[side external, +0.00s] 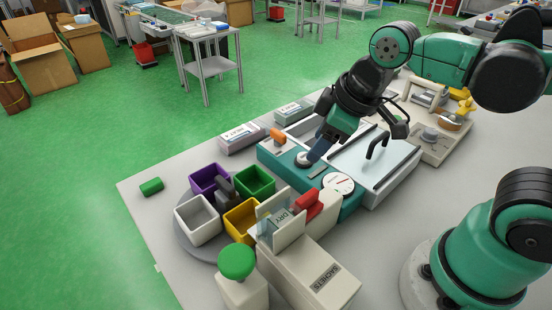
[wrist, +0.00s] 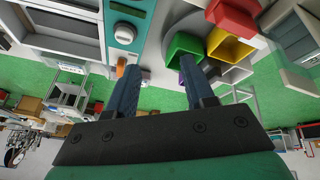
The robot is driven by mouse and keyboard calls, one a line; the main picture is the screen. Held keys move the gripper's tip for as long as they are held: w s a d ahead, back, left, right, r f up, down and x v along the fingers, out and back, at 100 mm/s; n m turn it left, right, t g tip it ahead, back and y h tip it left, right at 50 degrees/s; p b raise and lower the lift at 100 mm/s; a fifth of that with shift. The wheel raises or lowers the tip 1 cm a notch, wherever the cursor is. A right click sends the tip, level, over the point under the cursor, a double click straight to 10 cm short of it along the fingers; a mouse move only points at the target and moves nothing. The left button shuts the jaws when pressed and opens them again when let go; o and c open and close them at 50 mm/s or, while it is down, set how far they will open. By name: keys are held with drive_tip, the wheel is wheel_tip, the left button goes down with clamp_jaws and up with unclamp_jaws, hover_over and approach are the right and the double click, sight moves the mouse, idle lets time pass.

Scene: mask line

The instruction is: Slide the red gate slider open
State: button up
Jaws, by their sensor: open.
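The red gate slider (side external: 307,203) is a small red block on top of the cream dispenser marked SACHETS (side external: 312,272), beside a clear-fronted chute with a "DRY" label. It also shows as a red block in the wrist view (wrist: 232,18), at the top right. My gripper (side external: 316,152) is over the teal machine, behind the slider and apart from it. In the wrist view my gripper (wrist: 160,70) has two blue fingers spread apart with nothing between them. The far finger is mostly hidden in the side view.
A turntable carries purple, white, green (side external: 255,180) and yellow (side external: 241,219) bins in front of the dispenser. The teal machine (side external: 352,205) has a dial and a black-handled lid (side external: 376,143). A green-capped post (side external: 237,262) stands near the dispenser.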

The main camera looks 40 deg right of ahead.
sight(308, 196)
drive_tip(key=a+n+g, duration=0.1)
drive_tip(key=n, duration=0.2)
drive_tip(key=s+a+n+g, duration=0.1)
drive_tip(key=a+n, duration=0.1)
drive_tip(key=n, duration=0.1)
drive_tip(key=s+a+r+n+g, duration=0.1)
drive_tip(key=a+n, duration=0.1)
drive_tip(key=n, duration=0.1)
drive_tip(key=shift+s+n+g, duration=0.2)
drive_tip(key=shift+n+g, duration=0.2)
drive_tip(key=shift+s+a+r+n+g+h, duration=0.15)
drive_tip(key=shift+s+a+n+g, duration=0.1)
drive_tip(key=shift+n, duration=0.35)
drive_tip(key=shift+s+a+n+g+h, duration=0.15)
drive_tip(key=shift+a+n+g, duration=0.1)
drive_tip(key=shift+n, duration=0.35)
drive_tip(key=shift+f, duration=2.7)
drive_tip(key=shift+c, duration=0.2)
clamp_jaws()
